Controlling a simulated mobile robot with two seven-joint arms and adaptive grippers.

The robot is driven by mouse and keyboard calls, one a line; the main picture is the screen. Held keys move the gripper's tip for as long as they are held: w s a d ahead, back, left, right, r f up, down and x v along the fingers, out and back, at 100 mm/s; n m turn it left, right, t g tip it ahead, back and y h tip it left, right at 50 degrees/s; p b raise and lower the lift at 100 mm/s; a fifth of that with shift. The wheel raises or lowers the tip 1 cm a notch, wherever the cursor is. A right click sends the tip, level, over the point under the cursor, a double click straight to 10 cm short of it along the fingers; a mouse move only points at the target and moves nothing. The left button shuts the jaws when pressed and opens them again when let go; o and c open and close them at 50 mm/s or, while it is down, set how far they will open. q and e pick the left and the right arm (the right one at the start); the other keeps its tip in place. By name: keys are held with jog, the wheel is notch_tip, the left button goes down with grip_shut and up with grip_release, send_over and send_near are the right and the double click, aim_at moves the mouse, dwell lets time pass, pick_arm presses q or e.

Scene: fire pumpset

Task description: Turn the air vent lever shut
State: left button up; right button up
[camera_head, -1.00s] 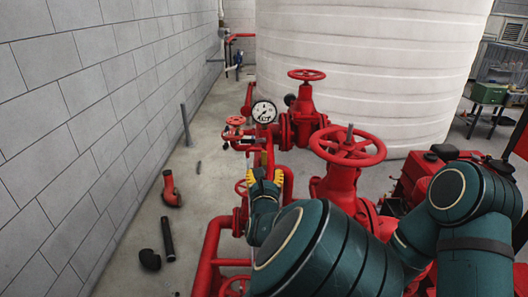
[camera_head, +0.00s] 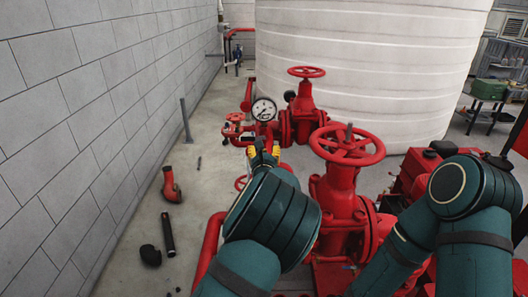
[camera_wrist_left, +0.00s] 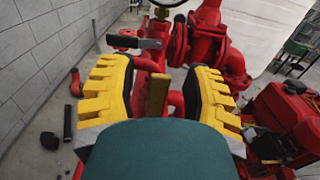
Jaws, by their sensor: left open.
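My left gripper (camera_head: 264,150), with yellow fingers, is just in front of the red pipework below the pressure gauge. In the left wrist view, its two fingers (camera_wrist_left: 158,88) are spread apart. A brass-yellow upright bar (camera_wrist_left: 157,95) stands between them, with visible space on both sides. I cannot tell for sure which of these two is the air vent lever. The gripper hides most of this spot in the head view. My right gripper is not visible.
A white-faced gauge (camera_head: 263,109) is just beyond the gripper. A large red handwheel (camera_head: 346,146) stands close on the right, and a smaller one (camera_head: 234,130) at the left. Loose pipe pieces (camera_head: 168,236) lie on the floor. Floor along the block wall is mostly free.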

pick_arm(q)
grip_shut()
jog(key=shift+a+f+n+b, duration=0.2)
jog(key=shift+a+n+b, duration=0.55)
jog(key=shift+n+b, duration=0.4)
jog(key=shift+a+f+n+b, duration=0.25)
jog(key=shift+a+n+b, duration=0.5)
jog(key=shift+n+b, duration=0.4)
jog(key=shift+a+f+n+b, duration=0.2)
jog(key=shift+a+n+b, duration=0.55)
jog(key=shift+n+b, duration=0.4)
grip_release()
